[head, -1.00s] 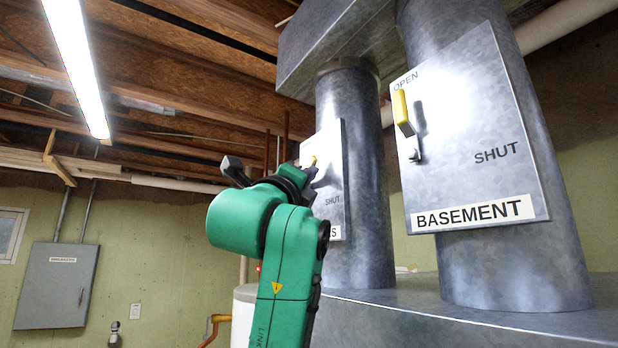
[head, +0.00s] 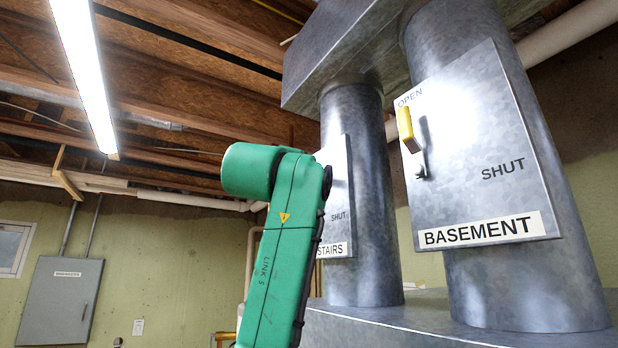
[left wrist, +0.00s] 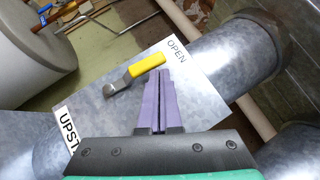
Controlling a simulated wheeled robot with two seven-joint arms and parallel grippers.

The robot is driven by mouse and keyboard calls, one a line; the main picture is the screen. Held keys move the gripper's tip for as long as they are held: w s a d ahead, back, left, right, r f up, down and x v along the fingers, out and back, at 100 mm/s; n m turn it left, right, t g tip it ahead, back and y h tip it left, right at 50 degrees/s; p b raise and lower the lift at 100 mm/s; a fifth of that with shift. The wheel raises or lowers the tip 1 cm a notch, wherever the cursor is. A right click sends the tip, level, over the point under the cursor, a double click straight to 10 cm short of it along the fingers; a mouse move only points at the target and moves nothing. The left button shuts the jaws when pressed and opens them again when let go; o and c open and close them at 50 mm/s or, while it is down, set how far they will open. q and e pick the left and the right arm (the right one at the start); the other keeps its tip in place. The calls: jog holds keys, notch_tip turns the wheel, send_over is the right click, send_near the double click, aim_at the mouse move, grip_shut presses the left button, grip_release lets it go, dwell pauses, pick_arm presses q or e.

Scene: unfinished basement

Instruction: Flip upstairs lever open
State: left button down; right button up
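The upstairs lever has a yellow handle (left wrist: 147,67) on a metal pivot, mounted on a grey plate (left wrist: 195,95). In the left wrist view the handle points along the plate's edge toward the word OPEN (left wrist: 177,50). My left gripper (left wrist: 162,73) has its purple fingers pressed together, with nothing between them. Its tips are beside the handle's free end; I cannot tell whether they touch. In the head view my green left arm hides the lever and the gripper. Only the plate's right part (head: 337,190), with SHUT and STAIRS, shows there. My right gripper is not in view.
A similar basement plate (head: 480,170) with its yellow lever (head: 406,130) up at OPEN is on the nearer duct, right of the upstairs duct (head: 365,200). A white tank (left wrist: 35,60) shows in the left wrist view. A grey breaker box (head: 60,300) hangs on the far wall.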

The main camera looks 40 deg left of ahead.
pick_arm(q)
jog(key=shift+a+r, duration=0.25)
dwell(0.5)
jog(key=shift+w, duration=0.1)
